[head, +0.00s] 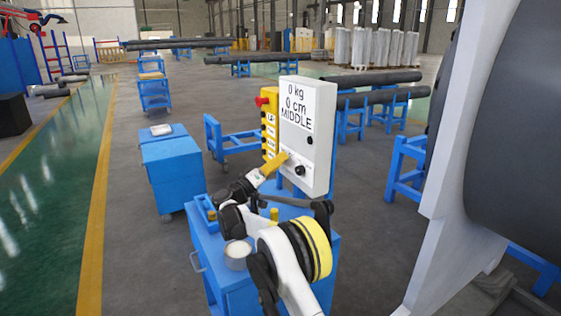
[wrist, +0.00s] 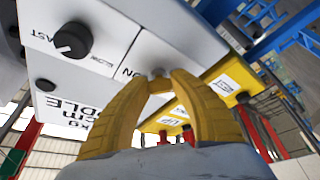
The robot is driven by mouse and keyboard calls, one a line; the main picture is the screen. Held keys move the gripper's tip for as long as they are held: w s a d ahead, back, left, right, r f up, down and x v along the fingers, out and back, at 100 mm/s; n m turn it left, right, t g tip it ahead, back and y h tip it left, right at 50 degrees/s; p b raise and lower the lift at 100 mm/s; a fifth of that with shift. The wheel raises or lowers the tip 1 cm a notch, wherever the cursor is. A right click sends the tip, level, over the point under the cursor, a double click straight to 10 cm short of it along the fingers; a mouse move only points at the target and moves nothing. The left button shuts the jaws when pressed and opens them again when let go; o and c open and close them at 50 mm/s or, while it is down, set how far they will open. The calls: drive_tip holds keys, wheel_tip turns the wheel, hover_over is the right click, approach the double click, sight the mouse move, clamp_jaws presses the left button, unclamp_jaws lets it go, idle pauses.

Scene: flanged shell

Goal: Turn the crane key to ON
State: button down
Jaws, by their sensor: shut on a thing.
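The white control box (head: 308,150) stands upright above the blue cart and reads "0 kg, 0 cm, MIDDLE". My gripper (head: 284,158) reaches its lower left front face with yellow fingers. In the wrist view the fingertips (wrist: 160,82) are closed together at the box face, right beside the printed "ON". They are shut on the small grey crane key (wrist: 157,72), which is mostly hidden between them, so its turn angle cannot be told. A black rotary knob (wrist: 72,40) marked fast and slow sits apart from the fingers.
A yellow button pendant (head: 269,125) with a red top button is beside the box. A large dark cylinder (head: 515,140) with a white flange (head: 465,130) stands close on the right.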

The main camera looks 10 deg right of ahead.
drive_tip(key=shift+r, duration=0.1)
idle(0.4)
drive_tip(key=c, duration=1.1)
unclamp_jaws()
drive_tip(key=v, duration=1.2)
drive_tip(key=shift+w, duration=0.1)
